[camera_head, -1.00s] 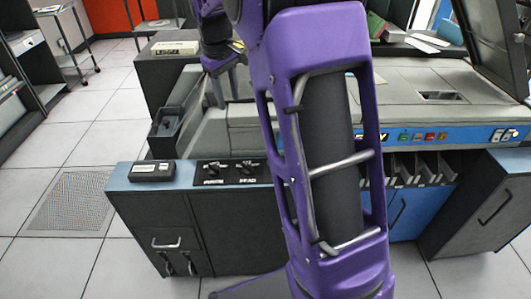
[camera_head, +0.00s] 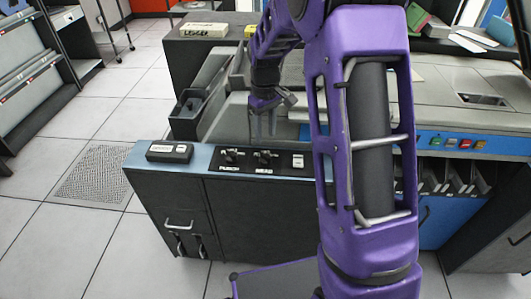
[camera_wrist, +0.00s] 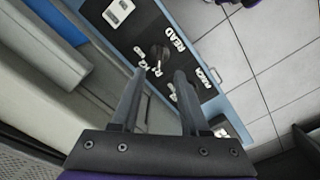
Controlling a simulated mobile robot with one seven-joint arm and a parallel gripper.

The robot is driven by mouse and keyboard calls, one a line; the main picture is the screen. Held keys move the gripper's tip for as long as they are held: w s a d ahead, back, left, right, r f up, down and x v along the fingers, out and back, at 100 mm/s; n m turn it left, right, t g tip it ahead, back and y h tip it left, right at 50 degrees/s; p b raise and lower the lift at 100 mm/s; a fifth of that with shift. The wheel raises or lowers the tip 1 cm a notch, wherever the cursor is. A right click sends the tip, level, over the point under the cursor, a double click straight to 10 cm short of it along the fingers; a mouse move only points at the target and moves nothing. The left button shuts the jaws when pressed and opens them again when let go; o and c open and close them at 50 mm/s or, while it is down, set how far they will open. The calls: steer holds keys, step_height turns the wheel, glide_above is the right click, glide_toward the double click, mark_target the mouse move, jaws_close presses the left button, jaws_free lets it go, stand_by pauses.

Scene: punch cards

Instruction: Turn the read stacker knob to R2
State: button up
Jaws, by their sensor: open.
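The read stacker knob (camera_head: 264,157) is a small black knob on the dark panel (camera_head: 215,161), above the READ label. In the wrist view the read knob (camera_wrist: 158,55) lies just beyond my fingertips, between their directions; its exact setting is too small to tell. The punch knob (camera_head: 231,156) sits to its left and is partly hidden behind a finger in the wrist view. My gripper (camera_head: 262,138) is open and empty, pointing down over the panel by the read knob. In the wrist view my gripper (camera_wrist: 160,71) appears apart from the knob.
A white switch (camera_head: 298,161) is on the panel right of the read knob. A dark box (camera_head: 169,152) sits on the counter's left end. A black tray (camera_head: 187,113) stands behind.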

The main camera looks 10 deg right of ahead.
mark_target(265, 154)
step_height(265, 154, down, 8)
steer(key=shift+r+b, duration=0.1)
steer(key=shift+b, duration=0.4)
steer(key=shift+c, duration=0.3)
jaws_close()
